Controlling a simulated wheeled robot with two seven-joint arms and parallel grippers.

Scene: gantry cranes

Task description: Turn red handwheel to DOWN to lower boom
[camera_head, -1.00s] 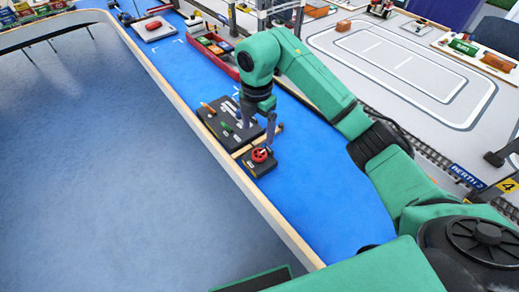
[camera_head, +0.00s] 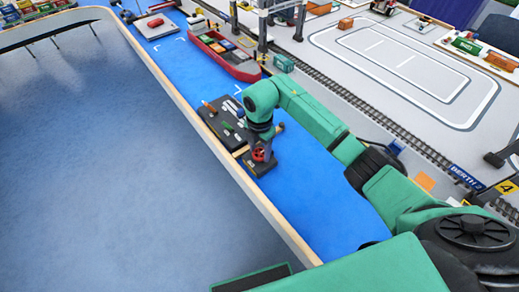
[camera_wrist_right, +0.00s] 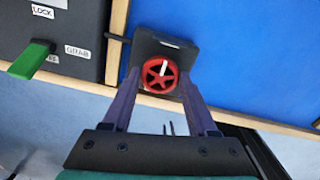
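The red handwheel (camera_head: 259,155) sits on a small dark base box (camera_head: 259,169) at the near edge of the blue strip, partly hidden by my gripper. In the right wrist view, the handwheel (camera_wrist_right: 159,74) has several spokes, and a white mark on it points to the top of the picture. My right gripper (camera_head: 262,149) is low over the box; in the wrist view its fingers (camera_wrist_right: 159,78) stand apart on both sides of the wheel, with small gaps seeming to show. No DOWN label is readable. My left gripper is not in view.
A dark control panel (camera_head: 222,124) with green and orange levers is beside the wheel box. A wooden rail (camera_head: 285,233) borders the blue strip (camera_head: 330,205). A red ship (camera_head: 231,63) with containers lies farther back. Railway track (camera_head: 370,100) runs to the right.

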